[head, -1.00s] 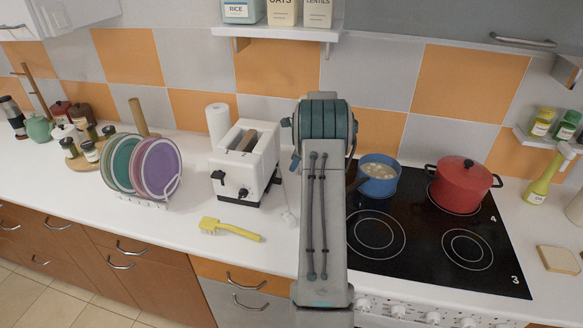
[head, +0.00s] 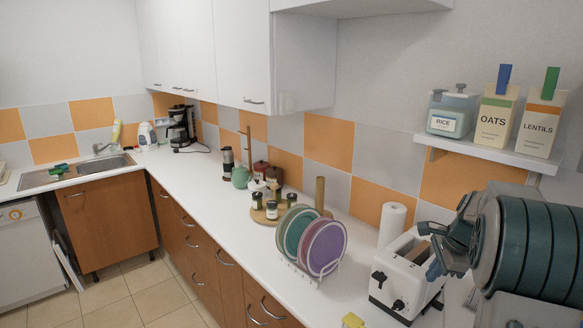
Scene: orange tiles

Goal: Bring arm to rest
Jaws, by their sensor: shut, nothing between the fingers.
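My arm fills the right edge of the head view, with thick teal ribbed links folded up close to the camera. My gripper (head: 434,269) shows at the left end of the arm, seen partly from the side. It looks shut and empty, with its bluish tip in front of the white toaster (head: 398,283). I cannot tell whether there is a gap between the tip and the toaster. The rest of the arm is cut off by the frame.
A shelf (head: 487,152) with rice, oats and lentils containers is above the arm. A plate rack (head: 318,271), a paper roll (head: 392,223) and a round tray with jars (head: 260,215) stand on the counter. Open tiled floor (head: 135,290) lies at the lower left.

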